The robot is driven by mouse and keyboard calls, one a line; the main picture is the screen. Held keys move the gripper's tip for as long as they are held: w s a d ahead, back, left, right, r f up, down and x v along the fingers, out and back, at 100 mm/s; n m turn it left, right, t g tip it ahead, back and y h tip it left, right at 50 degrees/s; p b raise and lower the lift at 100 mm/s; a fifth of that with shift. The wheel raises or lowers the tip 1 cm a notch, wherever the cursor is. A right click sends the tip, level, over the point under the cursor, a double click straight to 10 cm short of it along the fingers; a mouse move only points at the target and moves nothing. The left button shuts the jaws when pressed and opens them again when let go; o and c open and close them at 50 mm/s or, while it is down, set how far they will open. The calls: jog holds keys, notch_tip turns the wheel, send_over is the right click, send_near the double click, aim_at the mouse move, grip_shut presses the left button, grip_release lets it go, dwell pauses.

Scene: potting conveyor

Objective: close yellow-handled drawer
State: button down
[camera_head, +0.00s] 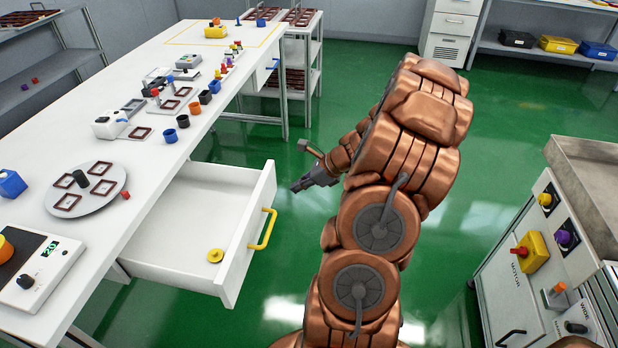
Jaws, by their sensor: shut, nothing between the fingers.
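The white drawer (237,252) with a yellow handle (264,229) is pulled out from under the long white table. A small yellow ring-like part (215,255) lies on its floor. My gripper (295,188) is shut and empty. It appears just right of the drawer's far front corner, apart from the yellow handle in the picture. Its exact height and gap to the drawer front are hard to tell. My copper-coloured arm comes in from the bottom and hides part of the floor.
The white table (110,235) carries a grey round plate (62,208), a scale (35,268) and several small parts. A control cabinet (530,255) with knobs and buttons stands at the right. Green floor (300,240) is free between the drawer and my arm.

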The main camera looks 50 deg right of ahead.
aim_at(271, 191)
jog(key=shift+w+a+f+p, duration=0.1)
jog(key=shift+w+a+f, duration=0.15)
jog(key=shift+w+a, duration=0.4)
jog(key=shift+w+a+f+p, duration=0.1)
jog(key=shift+w+a+f, duration=0.2)
jog(key=shift+w, duration=0.7)
jog(key=shift+w+a+f+p, duration=0.1)
jog(key=shift+w+a+f, duration=0.15)
jog(key=shift+w+a, duration=0.4)
jog(key=shift+w+d, duration=0.15)
jog(key=shift+w, duration=0.05)
